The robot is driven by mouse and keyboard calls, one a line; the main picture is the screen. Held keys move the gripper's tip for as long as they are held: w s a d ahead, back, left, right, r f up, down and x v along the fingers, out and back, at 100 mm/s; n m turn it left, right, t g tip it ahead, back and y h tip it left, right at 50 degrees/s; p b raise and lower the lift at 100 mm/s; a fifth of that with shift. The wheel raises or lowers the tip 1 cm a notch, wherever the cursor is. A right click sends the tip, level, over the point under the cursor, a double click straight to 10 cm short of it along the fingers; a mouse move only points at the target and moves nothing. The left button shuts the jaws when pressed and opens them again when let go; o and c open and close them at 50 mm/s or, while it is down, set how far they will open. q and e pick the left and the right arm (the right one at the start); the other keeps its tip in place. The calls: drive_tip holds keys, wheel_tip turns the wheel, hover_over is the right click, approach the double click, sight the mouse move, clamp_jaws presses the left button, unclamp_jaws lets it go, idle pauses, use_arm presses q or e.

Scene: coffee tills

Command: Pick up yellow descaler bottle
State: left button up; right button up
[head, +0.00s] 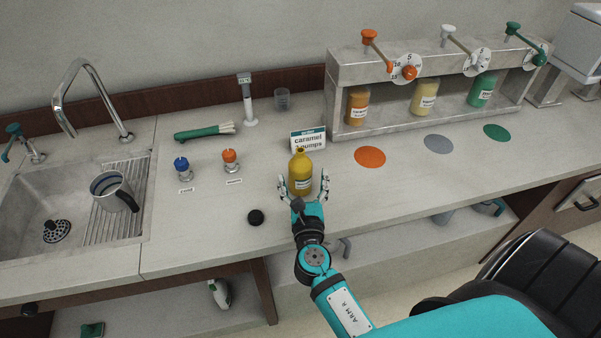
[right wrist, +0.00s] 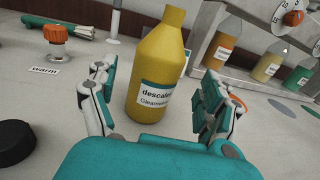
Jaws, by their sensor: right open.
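The yellow descaler bottle (head: 300,168) stands upright on the counter, in front of a small sign. Its neck is open at the top and its label faces me. In the right wrist view the bottle (right wrist: 158,75) stands between the two fingers, with visible room on the right side. My right gripper (head: 306,189) is open, its fingers to either side of the bottle's lower part; in the right wrist view the gripper (right wrist: 158,100) looks open as well. I cannot tell whether the left finger touches the bottle. My left gripper is not in view.
A black round cap (head: 256,217) lies left of the gripper. The "caramel 2 pumps" sign (head: 308,139) stands behind the bottle. Blue (head: 182,166) and orange (head: 230,160) knobs are to the left, beyond them a sink (head: 40,205). A syrup rack (head: 345,125) stands back right.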

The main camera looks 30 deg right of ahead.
sight(302, 178)
drive_tip(key=x, duration=0.4)
drive_tip(key=shift+w+a+f, duration=0.1)
drive_tip(key=shift+w, duration=0.05)
drive_tip(key=shift+c, duration=0.7)
drive_tip(key=c, duration=1.3)
